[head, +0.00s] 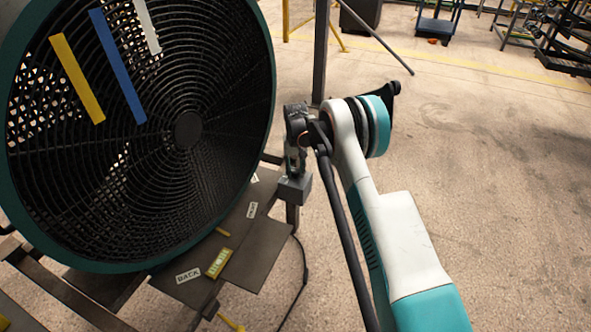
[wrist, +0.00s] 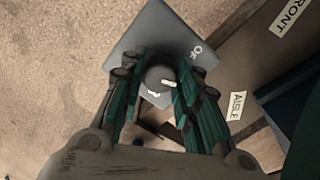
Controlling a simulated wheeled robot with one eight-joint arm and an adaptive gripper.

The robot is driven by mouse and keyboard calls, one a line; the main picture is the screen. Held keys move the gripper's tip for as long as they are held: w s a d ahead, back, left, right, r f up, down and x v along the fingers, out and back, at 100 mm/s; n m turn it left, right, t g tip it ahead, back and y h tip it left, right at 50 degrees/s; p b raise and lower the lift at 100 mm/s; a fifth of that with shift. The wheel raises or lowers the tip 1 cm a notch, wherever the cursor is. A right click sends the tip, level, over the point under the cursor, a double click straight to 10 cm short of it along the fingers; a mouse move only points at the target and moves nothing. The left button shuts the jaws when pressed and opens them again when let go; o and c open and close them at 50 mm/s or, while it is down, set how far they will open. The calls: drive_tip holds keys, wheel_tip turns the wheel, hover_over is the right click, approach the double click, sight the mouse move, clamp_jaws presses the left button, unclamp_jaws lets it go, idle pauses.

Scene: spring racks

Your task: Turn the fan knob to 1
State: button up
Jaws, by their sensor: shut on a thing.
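The fan (head: 188,130) is a big round dark grille in a green ring at the left of the head view. Its grey control box (head: 293,188) stands beside the rack, under my gripper (head: 297,160). In the wrist view the box's plate (wrist: 160,35) carries a round dark knob (wrist: 158,74) with a short white pointer on its right side. Letters reading "OF" (wrist: 197,52) show at the upper right, and a white mark (wrist: 153,93) shows below the knob. My gripper (wrist: 160,80) is shut on the knob, a finger at each side. Other dial labels are hidden.
Blue, yellow and white strips hang on the grille. A dark rack (head: 255,240) with paper labels and a yellow level (head: 219,262) lies below the fan. A grey post (head: 320,50) stands behind my arm. The floor at right is open.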

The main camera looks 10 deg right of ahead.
sight(296, 171)
drive_tip(key=o, duration=1.1)
wheel_tip(296, 171, up, 12)
idle(0.5)
